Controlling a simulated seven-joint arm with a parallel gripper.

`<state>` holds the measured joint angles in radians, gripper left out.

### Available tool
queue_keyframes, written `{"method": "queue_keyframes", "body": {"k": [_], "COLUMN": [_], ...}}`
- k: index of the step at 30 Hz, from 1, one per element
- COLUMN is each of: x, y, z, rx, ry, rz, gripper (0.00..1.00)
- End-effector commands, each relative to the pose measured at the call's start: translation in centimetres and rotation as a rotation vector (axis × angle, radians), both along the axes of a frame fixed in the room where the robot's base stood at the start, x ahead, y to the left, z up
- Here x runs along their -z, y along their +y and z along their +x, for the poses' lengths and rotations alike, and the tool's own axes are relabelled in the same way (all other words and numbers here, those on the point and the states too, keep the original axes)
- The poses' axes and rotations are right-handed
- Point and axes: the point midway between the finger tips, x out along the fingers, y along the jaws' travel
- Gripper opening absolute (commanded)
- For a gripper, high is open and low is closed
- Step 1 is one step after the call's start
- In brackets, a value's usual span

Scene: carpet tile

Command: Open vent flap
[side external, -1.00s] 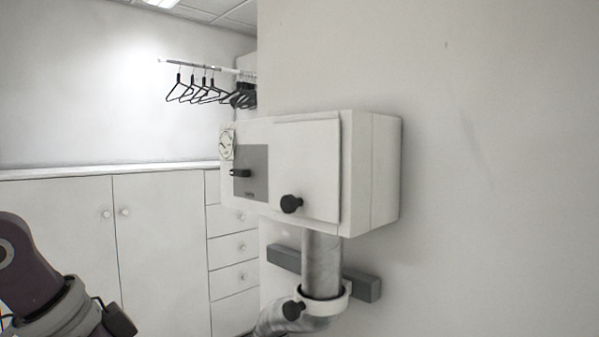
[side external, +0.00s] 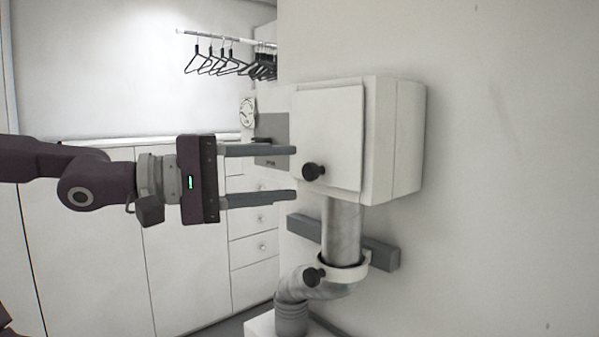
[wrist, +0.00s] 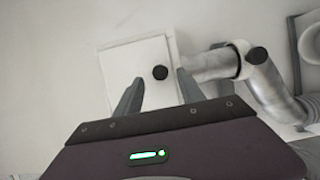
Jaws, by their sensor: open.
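The vent flap appears to be the square white panel (side external: 330,125) on the front of a white wall box (side external: 394,140); it lies flat and shut. A round black knob (side external: 313,172) sits at its lower left corner. My gripper (side external: 295,172) comes from the left, fingers apart, one above the other, with its tips just left of the knob. In the wrist view, the flap (wrist: 135,65) is ahead of my gripper (wrist: 158,84), and the knob (wrist: 160,72) shows between the fingertips. I see no contact with the knob. Nothing is between the fingers.
A grey duct (side external: 342,230) drops from the box to a white collar (side external: 343,270) with a second black knob (side external: 314,276). A grey bar (side external: 385,255) runs behind it on the wall. White cabinets (side external: 185,270) and hangers (side external: 215,63) stand behind. Right of the box is bare wall.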

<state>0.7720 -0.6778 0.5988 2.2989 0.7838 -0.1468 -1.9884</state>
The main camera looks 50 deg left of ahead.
Motion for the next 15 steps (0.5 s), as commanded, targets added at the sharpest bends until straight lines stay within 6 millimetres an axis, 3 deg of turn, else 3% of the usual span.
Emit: {"method": "queue_keyframes", "body": {"k": [6,14,15], "x": [0.1,0.1,0.1], "y": [-1.2,-1.4,-1.4], "z": [2.9,3.3,3.3], "rx": [-0.001,0.0,0.0], "ry": [0.002,0.0,0.001], "rz": [0.003,0.002,0.003], "gripper": [0.46,0.46,0.42]}}
